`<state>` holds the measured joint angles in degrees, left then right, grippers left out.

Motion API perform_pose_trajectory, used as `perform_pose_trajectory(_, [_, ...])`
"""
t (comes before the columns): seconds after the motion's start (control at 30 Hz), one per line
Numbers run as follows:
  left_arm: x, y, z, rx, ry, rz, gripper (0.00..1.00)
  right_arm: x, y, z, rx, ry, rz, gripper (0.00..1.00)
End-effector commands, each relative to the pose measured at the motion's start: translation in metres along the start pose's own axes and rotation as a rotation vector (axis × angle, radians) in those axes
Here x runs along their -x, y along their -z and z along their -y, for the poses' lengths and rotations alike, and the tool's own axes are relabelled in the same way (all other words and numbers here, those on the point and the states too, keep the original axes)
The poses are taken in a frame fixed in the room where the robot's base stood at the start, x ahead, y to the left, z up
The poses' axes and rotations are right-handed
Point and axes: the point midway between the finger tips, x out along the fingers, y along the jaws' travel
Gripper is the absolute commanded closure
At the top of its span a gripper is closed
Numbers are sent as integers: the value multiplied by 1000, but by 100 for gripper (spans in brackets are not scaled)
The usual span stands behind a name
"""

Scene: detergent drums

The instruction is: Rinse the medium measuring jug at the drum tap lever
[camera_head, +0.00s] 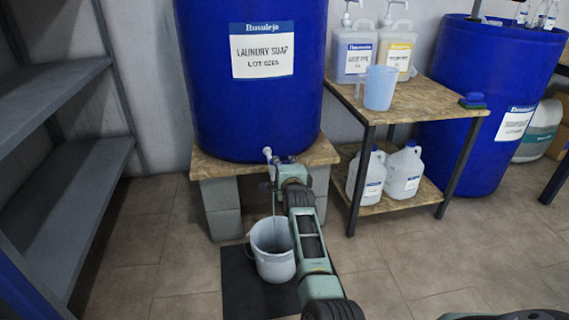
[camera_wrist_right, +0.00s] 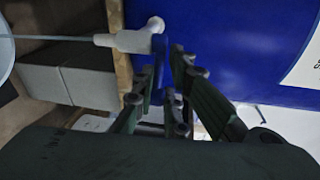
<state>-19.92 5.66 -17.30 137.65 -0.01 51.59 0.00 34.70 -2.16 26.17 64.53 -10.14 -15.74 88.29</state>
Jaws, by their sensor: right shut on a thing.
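The big blue laundry soap drum (camera_head: 250,110) stands on a wooden board on blocks. Its white tap (camera_head: 268,153) also shows in the right wrist view (camera_wrist_right: 135,40). My right gripper (camera_head: 283,161) is at the tap, with its fingers (camera_wrist_right: 166,68) shut on the blue tap lever (camera_wrist_right: 159,58). A thin stream (camera_head: 273,195) runs from the tap down into a grey-white bucket (camera_head: 272,262). A light blue jug (camera_head: 380,88) stands upright on the side table, away from the gripper; I cannot tell its size class. My left gripper is not in view.
Grey shelving (camera_head: 60,95) is at left. The bucket stands on a dark mat (camera_head: 240,290).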

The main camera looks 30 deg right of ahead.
Motion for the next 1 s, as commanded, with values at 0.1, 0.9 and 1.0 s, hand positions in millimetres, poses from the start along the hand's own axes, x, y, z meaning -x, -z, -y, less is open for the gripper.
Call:
perform_pose_trajectory(0.1, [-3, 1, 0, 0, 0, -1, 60, 1, 2, -2, -8, -4, -21, 100])
perform_pose_trajectory(0.9, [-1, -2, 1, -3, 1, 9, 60, 2, 0, -3, -3, -4, -24, 73])
perform_pose_trajectory(1.0, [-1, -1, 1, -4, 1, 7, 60, 2, -1, 3, -3, -1, -24, 73])
